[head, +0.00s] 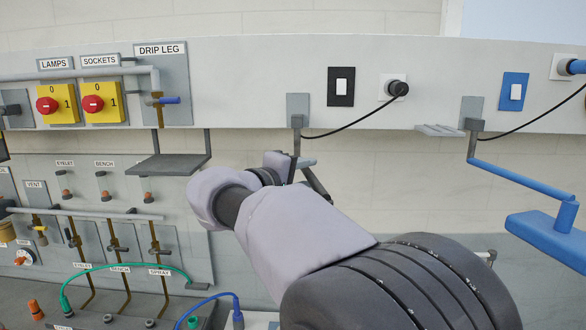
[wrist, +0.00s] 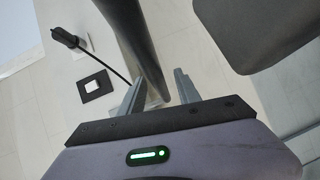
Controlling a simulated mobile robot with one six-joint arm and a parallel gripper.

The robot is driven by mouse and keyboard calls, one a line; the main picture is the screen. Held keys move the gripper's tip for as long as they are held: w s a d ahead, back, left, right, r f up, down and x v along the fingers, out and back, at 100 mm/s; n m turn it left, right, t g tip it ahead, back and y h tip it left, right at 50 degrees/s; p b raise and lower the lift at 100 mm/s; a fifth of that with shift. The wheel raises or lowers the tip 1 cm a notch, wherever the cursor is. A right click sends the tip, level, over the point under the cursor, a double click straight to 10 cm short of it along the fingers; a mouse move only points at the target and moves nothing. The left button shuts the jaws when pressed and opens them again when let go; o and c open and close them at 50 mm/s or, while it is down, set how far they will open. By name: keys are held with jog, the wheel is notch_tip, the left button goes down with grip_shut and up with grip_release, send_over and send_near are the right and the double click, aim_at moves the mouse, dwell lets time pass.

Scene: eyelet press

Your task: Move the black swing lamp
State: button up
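The black swing lamp hangs from a grey bracket on the wall panel. Its dark upright (head: 297,142) shows in the head view, and part of its arm shows just right of my gripper. In the wrist view the lamp's dark arm (wrist: 140,40) runs down between my two fingers. A broad dark panel at upper right, which looks like the lamp head (wrist: 265,30), is hidden behind my arm in the head view. My gripper (wrist: 160,80) is open at the lamp arm, with a gap visible on the right finger's side. I cannot tell whether the left finger touches it.
A blue swing lamp (head: 545,234) hangs at right. A black-framed switch (head: 341,86) and a plug (head: 397,88) with a cable sit on the panel. A dark shelf (head: 165,164) juts out left of my gripper. Valves and hoses fill the lower left.

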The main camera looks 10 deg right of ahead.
jog(key=shift+x, duration=0.95)
jog(key=shift+p+x, duration=0.3)
jog(key=shift+x, duration=0.8)
jog(key=shift+r, duration=0.15)
jog(key=shift+c, duration=0.7)
jog(key=shift+w, duration=0.1)
grip_shut()
